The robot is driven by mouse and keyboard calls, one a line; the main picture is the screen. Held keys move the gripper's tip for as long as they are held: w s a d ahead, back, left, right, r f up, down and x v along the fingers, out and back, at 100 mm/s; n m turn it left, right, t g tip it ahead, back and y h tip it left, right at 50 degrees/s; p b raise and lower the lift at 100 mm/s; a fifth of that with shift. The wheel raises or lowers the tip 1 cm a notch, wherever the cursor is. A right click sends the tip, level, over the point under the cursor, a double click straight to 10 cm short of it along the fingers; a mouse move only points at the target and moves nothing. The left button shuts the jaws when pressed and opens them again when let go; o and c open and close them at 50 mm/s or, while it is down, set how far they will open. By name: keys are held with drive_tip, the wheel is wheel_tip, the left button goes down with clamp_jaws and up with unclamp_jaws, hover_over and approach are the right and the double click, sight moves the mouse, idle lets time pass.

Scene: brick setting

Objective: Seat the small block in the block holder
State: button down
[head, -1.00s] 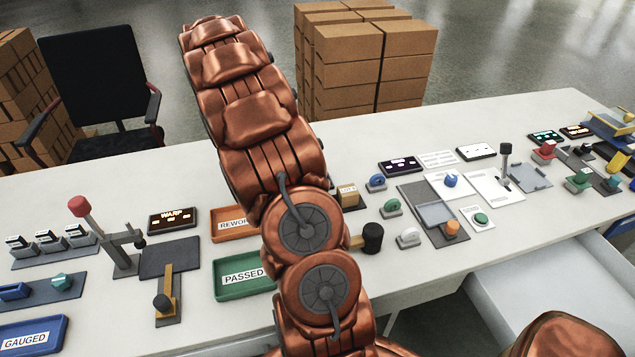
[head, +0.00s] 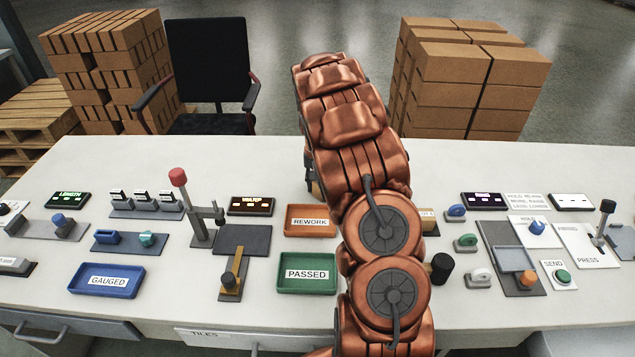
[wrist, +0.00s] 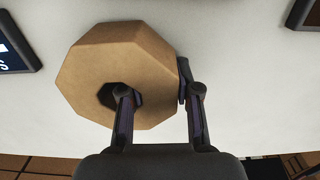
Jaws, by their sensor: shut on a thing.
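My gripper (wrist: 160,93) is shut on a tan, eight-sided block (wrist: 140,55) with a hole through it. In the wrist view one finger is in the hole and the other presses against the outer right side. The block is held above a pale surface. In the head view my arm hides most of the gripper; a small brown patch (head: 313,187) shows at the arm's left edge, and I cannot tell if it is the block. I cannot tell for sure which fixture is the block holder.
On the white table (head: 270,180) stand a REWORK tray (head: 311,235), a PASSED tray (head: 285,289), a GAUGED tray (head: 85,290), a red-knobbed press (head: 197,225) beside a dark plate (head: 250,240), and a grey panel (head: 493,240) with knobs. A chair (head: 209,70) stands behind.

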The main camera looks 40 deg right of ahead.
drive_tip(key=shift+f, duration=0.15)
drive_tip(key=c, duration=0.8)
unclamp_jaws()
wheel_tip(320, 180, up, 11)
drive_tip(key=shift+w+b, duration=0.1)
drive_tip(key=shift+b, duration=0.6)
drive_tip(key=shift+r, duration=0.65)
